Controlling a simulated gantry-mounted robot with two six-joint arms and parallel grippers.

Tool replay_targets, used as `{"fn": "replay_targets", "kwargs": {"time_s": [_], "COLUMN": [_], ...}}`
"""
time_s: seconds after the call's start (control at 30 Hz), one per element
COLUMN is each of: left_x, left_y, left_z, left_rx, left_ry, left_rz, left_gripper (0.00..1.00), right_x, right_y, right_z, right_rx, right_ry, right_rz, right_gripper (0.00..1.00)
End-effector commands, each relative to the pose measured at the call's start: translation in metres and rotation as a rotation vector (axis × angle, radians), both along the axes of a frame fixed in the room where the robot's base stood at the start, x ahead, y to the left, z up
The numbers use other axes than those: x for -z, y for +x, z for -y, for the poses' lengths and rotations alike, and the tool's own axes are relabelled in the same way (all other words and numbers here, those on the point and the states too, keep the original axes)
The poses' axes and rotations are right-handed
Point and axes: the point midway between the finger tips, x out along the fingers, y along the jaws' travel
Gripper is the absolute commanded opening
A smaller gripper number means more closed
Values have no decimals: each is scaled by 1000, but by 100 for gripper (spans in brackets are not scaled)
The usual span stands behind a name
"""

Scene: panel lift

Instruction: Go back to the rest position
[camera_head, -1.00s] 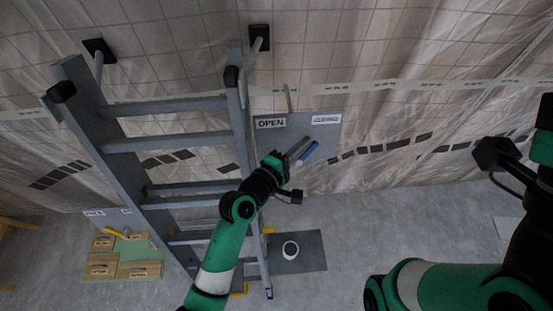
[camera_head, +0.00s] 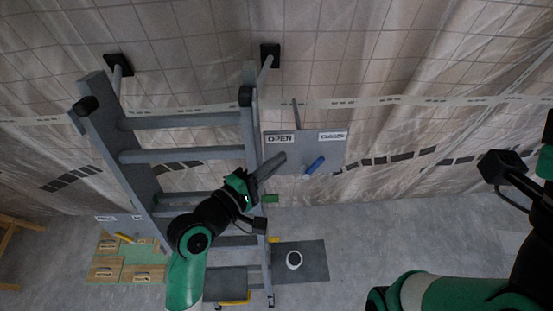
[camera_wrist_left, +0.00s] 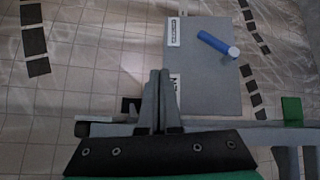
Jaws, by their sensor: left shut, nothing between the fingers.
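My left gripper (camera_head: 272,166) is shut and empty, in front of the lower left part of a grey panel (camera_head: 342,149). The panel carries an OPEN label (camera_head: 280,139), a second label (camera_head: 332,136) that seems to read CLOSED, and a blue handle (camera_head: 314,165). In the left wrist view the shut fingers (camera_wrist_left: 157,82) point up, apart from the blue handle (camera_wrist_left: 219,44). The fingers hide part of one label there. My right arm shows at the right edge; its fingertips cannot be made out.
A grey ladder (camera_head: 185,120) leans against the tiled, sheet-covered wall, close behind my left arm. A board with wooden blocks (camera_head: 107,271) lies on the floor at lower left.

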Motion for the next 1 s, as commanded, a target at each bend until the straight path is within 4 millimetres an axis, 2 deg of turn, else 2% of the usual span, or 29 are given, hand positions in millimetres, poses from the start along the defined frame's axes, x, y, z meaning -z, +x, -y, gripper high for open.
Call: {"fn": "replay_targets", "kwargs": {"time_s": [0.47,0.57,0.67,0.73,0.87,0.9,0.97,1.0], "left_x": [0,-9,-46,-92,-201,-234,-282,-313], "left_y": [0,4,13,17,11,3,-14,-29], "left_z": [0,-3,-9,-18,-50,-61,-79,-92], "left_rx": [0,-7,-20,-49,-173,-229,-330,-410], "left_ry": [0,-2,-8,1,137,212,343,445], "left_rz": [0,15,88,189,510,627,804,921], "left_gripper": [0,0,0,0,0,0,0,0], "right_x": [0,-1,-1,-2,-3,-3,-3,-4], "right_y": [0,0,0,0,0,0,0,0], "right_z": [0,0,0,0,0,0,0,0], "right_rx": [0,0,0,0,0,0,0,0], "right_ry": [0,0,0,0,0,0,0,0], "right_rz": [0,0,0,0,0,0,0,0], "right_gripper": [50,50,50,50,50,50,50,50]}}
